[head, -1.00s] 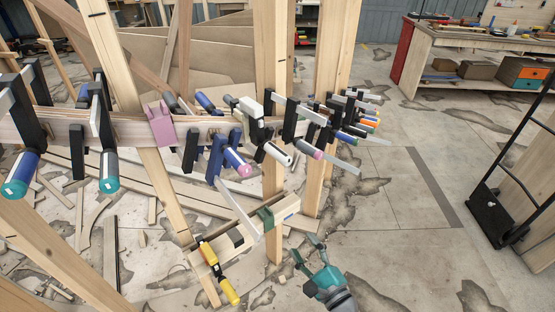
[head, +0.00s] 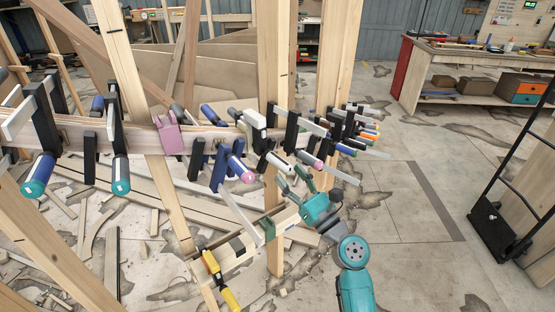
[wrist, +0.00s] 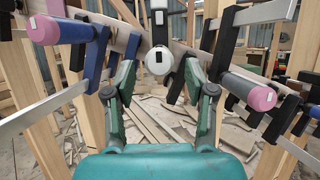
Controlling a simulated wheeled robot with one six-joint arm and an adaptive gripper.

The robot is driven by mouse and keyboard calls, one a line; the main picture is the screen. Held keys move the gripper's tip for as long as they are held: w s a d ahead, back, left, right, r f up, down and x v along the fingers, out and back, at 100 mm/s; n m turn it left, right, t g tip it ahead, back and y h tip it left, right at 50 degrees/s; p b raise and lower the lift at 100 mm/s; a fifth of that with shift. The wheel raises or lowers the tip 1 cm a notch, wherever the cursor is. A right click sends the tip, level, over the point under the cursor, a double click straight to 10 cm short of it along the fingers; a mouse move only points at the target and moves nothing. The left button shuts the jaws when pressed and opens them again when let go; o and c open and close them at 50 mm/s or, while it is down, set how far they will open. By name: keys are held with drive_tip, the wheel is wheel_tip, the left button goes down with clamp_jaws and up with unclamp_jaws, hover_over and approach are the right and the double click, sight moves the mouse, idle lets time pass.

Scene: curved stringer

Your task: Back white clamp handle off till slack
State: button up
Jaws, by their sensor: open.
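The white clamp handle (head: 279,162) sticks out from the curved stringer (head: 135,138) toward me in the head view. In the wrist view the white handle (wrist: 159,62) shows nearly end-on, in the gap between my fingers. My gripper (head: 290,178) is open just in front of and below the handle in the head view. In the wrist view its two green fingers (wrist: 158,82) stand apart on either side of it. I see no finger touching the handle, and its exact depth between them is hard to tell.
A blue clamp with a pink-ended handle (wrist: 62,28) hangs close on the left, and another pink-ended handle (wrist: 258,96) is close on the right. Bare clamp bars jut outward on both sides. A yellow clamp (head: 220,281) sits lower left. Floor to the right is open.

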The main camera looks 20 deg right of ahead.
sight(273, 154)
drive_tip(key=shift+x, duration=3.2)
clamp_jaws()
